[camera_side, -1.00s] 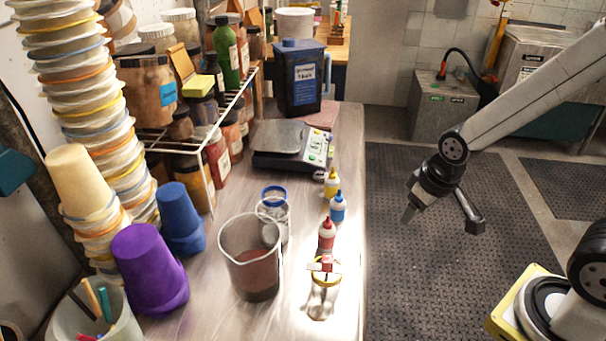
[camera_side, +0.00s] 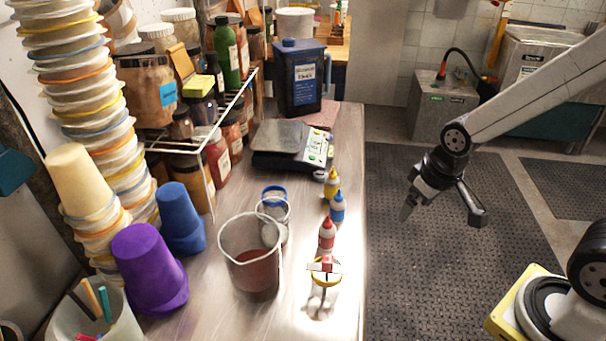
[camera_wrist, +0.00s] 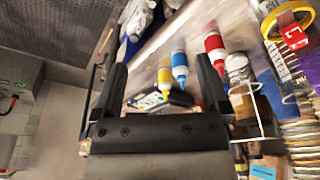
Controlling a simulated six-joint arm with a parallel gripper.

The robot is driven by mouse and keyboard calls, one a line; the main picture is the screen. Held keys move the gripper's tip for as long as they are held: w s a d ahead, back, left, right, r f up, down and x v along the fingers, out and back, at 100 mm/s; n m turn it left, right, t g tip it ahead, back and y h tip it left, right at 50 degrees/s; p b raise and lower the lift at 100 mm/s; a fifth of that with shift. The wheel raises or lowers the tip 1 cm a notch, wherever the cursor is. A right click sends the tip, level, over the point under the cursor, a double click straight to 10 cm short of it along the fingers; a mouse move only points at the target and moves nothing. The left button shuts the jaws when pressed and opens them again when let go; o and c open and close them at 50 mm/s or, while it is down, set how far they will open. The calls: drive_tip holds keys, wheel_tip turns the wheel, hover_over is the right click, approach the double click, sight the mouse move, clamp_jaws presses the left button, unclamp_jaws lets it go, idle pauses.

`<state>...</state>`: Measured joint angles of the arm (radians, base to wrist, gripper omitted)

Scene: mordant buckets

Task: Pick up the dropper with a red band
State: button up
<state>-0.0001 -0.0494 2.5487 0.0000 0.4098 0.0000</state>
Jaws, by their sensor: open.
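Three small dropper bottles stand in a row along the bench's right edge. The dropper with a red band (camera_side: 327,235) is nearest the front, with the blue one (camera_side: 338,207) and the yellow one (camera_side: 332,184) behind it. In the wrist view the red dropper (camera_wrist: 214,46) shows beside the right finger, the blue one (camera_wrist: 179,64) and yellow one (camera_wrist: 164,76) between the fingers. My gripper (camera_side: 407,211) hangs right of the bench edge, apart from the droppers. In the wrist view its jaws (camera_wrist: 160,68) are open, with nothing held.
A yellow ring with a red-and-white tag (camera_side: 324,267) stands just in front of the red dropper. A scale (camera_side: 290,146) sits behind. The floor mat (camera_side: 440,260) right of the bench is clear.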

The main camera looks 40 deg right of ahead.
drive_tip(key=w+d+r+n+t+y, duration=0.1)
drive_tip(key=w+r+n+t, duration=0.25)
drive_tip(key=w, duration=0.35)
drive_tip(key=w+d+r+n+t+y, duration=0.1)
drive_tip(key=w+r+n+t, duration=0.2)
drive_tip(key=w, duration=0.5)
drive_tip(key=s+a+f+n+g+y, duration=0.35)
drive_tip(key=a+n+y, duration=0.3)
drive_tip(key=y, duration=0.35)
approach(332, 225)
drive_tip(key=w+a, duration=0.2)
drive_tip(key=a, duration=0.1)
drive_tip(key=shift+s+d+f, duration=0.15)
drive_tip(key=shift+d+f, duration=0.05)
drive_tip(key=shift+f, duration=0.75)
drive_tip(key=shift+x, duration=1.3)
